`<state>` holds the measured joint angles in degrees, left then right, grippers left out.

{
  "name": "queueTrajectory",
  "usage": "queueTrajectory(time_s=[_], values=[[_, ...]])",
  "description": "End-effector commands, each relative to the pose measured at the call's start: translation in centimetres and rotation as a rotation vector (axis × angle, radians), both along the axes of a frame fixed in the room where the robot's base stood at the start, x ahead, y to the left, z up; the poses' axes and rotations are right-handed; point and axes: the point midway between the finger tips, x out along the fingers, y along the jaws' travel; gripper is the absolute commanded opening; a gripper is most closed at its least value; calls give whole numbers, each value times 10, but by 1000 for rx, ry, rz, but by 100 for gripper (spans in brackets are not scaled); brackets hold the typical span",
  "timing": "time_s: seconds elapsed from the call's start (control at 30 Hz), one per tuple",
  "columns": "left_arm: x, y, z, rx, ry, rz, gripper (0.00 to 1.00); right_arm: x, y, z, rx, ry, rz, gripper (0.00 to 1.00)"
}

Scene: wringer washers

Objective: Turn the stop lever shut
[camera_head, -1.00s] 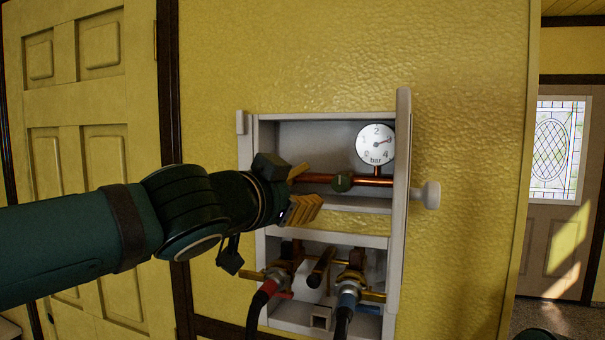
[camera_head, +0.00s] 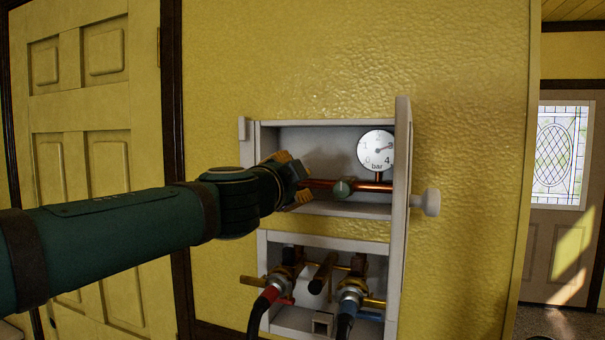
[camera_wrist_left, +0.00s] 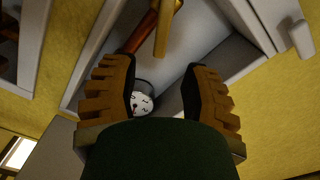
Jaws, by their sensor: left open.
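The copper pipe (camera_head: 374,185) runs across the upper compartment of an open white wall box. A yellow lever (camera_wrist_left: 165,28) shows beside the pipe at the top of the left wrist view; I take it for the stop lever. In the head view I cannot make it out behind my gripper. My left gripper (camera_head: 296,180) is at the left part of the upper compartment, with its yellow fingers apart. In the wrist view the gripper (camera_wrist_left: 160,82) has the lever ahead of the gap between its fingers; contact is not clear. My right gripper is not in view.
A round pressure gauge (camera_head: 377,151) and a grey-green round fitting (camera_head: 343,188) sit on the pipe. The open door (camera_head: 402,150) with a white knob stands at the right. Below are taps with red and blue hose ends (camera_head: 349,300).

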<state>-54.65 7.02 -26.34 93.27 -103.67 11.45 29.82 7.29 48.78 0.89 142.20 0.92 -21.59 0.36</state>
Motion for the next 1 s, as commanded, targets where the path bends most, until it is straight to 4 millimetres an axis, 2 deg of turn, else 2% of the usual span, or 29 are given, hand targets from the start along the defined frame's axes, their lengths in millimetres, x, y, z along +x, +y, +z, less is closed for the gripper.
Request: queueTrajectory(time_s=[0.2, 0.4, 0.8, 0.83, 0.97, 1.0], values=[[34, -11, -1, 5, 1, 2, 46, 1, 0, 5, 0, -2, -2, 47], [52, -17, 0, 2, 0, 1, 46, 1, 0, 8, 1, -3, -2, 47], [57, -18, 0, 0, 1, -1, 46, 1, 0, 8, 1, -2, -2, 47], [57, -18, 0, 0, 1, -1, 49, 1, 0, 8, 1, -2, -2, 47], [57, -18, 0, 0, 1, -1, 3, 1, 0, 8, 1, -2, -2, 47], [57, -18, 0, 0, 1, -1, 0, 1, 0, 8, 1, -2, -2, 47]])
